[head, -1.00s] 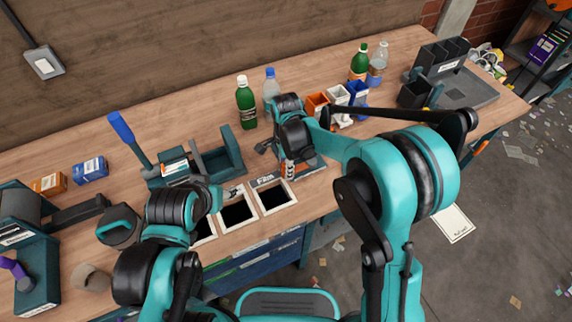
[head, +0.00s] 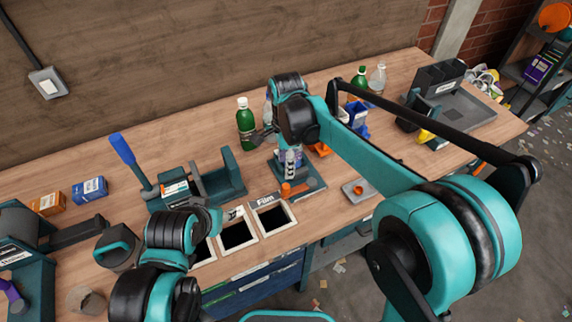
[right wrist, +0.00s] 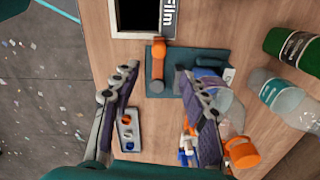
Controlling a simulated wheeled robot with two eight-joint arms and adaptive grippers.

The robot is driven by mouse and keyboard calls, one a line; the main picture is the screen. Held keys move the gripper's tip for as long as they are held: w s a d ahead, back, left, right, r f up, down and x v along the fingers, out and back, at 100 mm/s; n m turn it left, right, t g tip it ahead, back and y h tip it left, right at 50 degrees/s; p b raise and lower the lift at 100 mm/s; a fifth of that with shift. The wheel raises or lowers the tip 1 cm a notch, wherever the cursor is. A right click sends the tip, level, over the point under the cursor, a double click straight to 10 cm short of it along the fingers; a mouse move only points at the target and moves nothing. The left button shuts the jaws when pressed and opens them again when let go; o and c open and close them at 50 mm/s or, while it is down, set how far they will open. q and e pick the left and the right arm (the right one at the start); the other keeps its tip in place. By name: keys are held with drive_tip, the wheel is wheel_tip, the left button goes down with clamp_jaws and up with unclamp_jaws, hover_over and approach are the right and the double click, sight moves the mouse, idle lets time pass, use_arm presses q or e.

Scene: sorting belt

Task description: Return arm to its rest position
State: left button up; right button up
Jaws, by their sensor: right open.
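My right arm reaches over the workbench from the right in the head view. Its gripper (head: 277,150) is raised above the bench, beside a green bottle (head: 245,123). In the right wrist view my right gripper (right wrist: 158,72) has its fingers spread wide with nothing between them. A dark teal plate (right wrist: 202,60) with an orange handle (right wrist: 158,65) lies beneath the fingers. My left arm is low at the left, and its gripper (head: 234,213) is near the framed bench openings; its fingers are too small to judge.
Framed dark openings (head: 254,238) line the front edge. A teal holder with a blue-handled lever (head: 122,150) stands left. Blue bins (head: 357,122), a small grey tray (head: 356,190), a clear bottle (head: 376,78) and a grey station (head: 460,97) occupy the right. Bare bench lies around the tray.

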idle(0.3)
drive_tip(key=s+d+r+n+t, duration=0.1)
drive_tip(key=s+d+n+t, duration=0.6)
drive_tip(key=s+d+n, duration=0.7)
drive_tip(key=shift+s+d, duration=1.45)
drive_tip(key=shift+d, duration=1.25)
